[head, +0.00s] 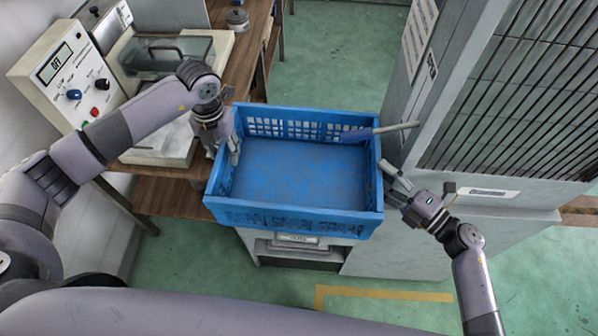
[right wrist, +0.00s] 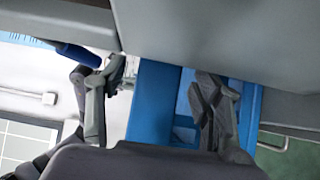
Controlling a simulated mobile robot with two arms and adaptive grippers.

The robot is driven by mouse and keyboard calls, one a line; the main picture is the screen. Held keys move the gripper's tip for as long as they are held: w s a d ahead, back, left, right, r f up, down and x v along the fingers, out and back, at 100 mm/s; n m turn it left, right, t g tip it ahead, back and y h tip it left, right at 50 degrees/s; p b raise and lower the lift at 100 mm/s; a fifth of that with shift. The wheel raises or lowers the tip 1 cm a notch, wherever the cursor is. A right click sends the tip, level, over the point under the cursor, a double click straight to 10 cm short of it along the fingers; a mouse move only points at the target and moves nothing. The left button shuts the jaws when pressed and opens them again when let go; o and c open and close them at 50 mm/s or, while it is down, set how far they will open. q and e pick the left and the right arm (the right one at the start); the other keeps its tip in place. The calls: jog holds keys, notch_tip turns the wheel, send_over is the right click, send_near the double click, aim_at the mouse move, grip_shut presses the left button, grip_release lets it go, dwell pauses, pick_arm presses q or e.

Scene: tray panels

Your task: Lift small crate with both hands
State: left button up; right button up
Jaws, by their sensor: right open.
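The small blue crate (head: 292,216) is an open box with slotted walls and an empty-looking floor. It sits level on a light-coloured stand in the middle of the head view. My left gripper (head: 222,152) is at the left wall, its fingers apart, one inside the crate and one outside. My right gripper (head: 386,180) is at the right wall, its fingers apart. In the right wrist view, part of the blue crate (right wrist: 152,100) shows between the open fingers of my right gripper (right wrist: 160,90). Contact with the wall is unclear there.
A grey cabinet (head: 420,90) stands close on the right. A wooden bench (head: 172,198) with a control box (head: 62,75) is on the left. Green floor (head: 345,45) is clear behind.

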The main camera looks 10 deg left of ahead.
pick_arm(q)
jog(key=shift+f, duration=0.6)
pick_arm(e)
jog(key=shift+w+a, duration=0.35)
jog(key=shift+a, duration=0.15)
pick_arm(q)
jog(key=shift+c, duration=0.3)
pick_arm(e)
jog(key=shift+c, duration=0.3)
pick_arm(q)
jog(key=c, duration=0.8)
pick_arm(e)
jog(key=c, duration=0.8)
pick_arm(q)
jog(key=shift+r, duration=0.1)
grip_shut()
pick_arm(e)
grip_shut()
